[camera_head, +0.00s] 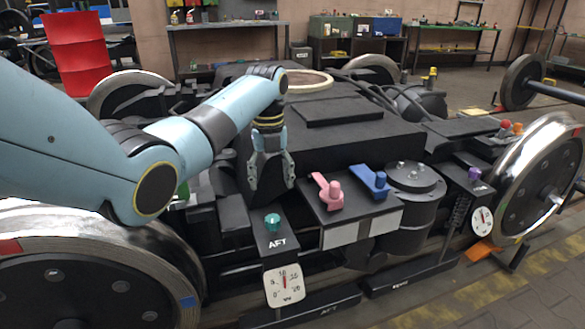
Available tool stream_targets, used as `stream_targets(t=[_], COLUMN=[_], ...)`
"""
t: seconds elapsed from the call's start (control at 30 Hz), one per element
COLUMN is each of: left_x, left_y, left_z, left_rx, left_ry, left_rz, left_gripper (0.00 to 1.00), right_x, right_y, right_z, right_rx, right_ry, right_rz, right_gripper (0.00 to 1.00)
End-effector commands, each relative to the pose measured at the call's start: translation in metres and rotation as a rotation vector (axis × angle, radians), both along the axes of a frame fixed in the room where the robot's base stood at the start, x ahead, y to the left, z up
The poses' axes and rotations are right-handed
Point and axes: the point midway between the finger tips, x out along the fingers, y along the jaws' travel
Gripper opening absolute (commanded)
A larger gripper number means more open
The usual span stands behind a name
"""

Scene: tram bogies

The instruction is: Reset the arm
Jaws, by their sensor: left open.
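My left arm (215,125) comes in from the left in the head view, reaching over the near side of the dark tram bogie (350,130). My left gripper (271,185) hangs from it, fingers pointing down, open with nothing between them. It is left of a pink lever (329,193) and above and behind a teal knob (272,222) on a block marked AFT. A blue lever (372,181) lies right of the pink one. My right gripper is not in the picture.
A dial gauge (284,285) hangs below the teal knob. Large wheels stand at the left (90,265) and right (540,178). A purple knob (474,173) and a second gauge (482,220) sit at the right. Workbenches (225,45) line the back wall.

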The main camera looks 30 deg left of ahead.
Motion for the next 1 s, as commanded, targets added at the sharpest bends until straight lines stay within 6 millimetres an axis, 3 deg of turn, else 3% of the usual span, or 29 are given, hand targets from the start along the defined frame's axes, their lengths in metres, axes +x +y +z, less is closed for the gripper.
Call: stream_targets(t=[0.23, 0.37, 0.47, 0.67, 0.8, 0.87, 1.0], left_x=[-0.005, -0.042, -0.097, -0.234, -0.337, -0.383, -0.497], left_y=[0.000, -0.005, -0.012, -0.024, -0.030, -0.034, -0.040], left_z=[-0.005, -0.039, -0.084, -0.186, -0.246, -0.267, -0.306], left_rx=[0.000, -0.006, -0.017, 0.008, 0.078, 0.115, 0.214], left_ry=[0.011, 0.088, 0.202, 0.377, 0.422, 0.427, 0.392], left_rz=[0.000, -0.004, -0.007, 0.110, 0.341, 0.464, 0.818], left_gripper=[0.62, 0.62, 0.62, 0.62, 0.62, 0.62, 0.62], right_x=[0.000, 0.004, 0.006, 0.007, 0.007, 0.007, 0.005], right_y=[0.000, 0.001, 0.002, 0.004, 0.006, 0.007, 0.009], right_z=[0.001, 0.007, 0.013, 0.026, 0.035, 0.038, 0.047], right_rx=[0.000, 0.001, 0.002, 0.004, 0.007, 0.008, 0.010], right_ry=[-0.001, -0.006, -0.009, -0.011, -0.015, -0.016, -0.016], right_rz=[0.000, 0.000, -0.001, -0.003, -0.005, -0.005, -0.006], right_gripper=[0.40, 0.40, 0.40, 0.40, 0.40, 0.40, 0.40])
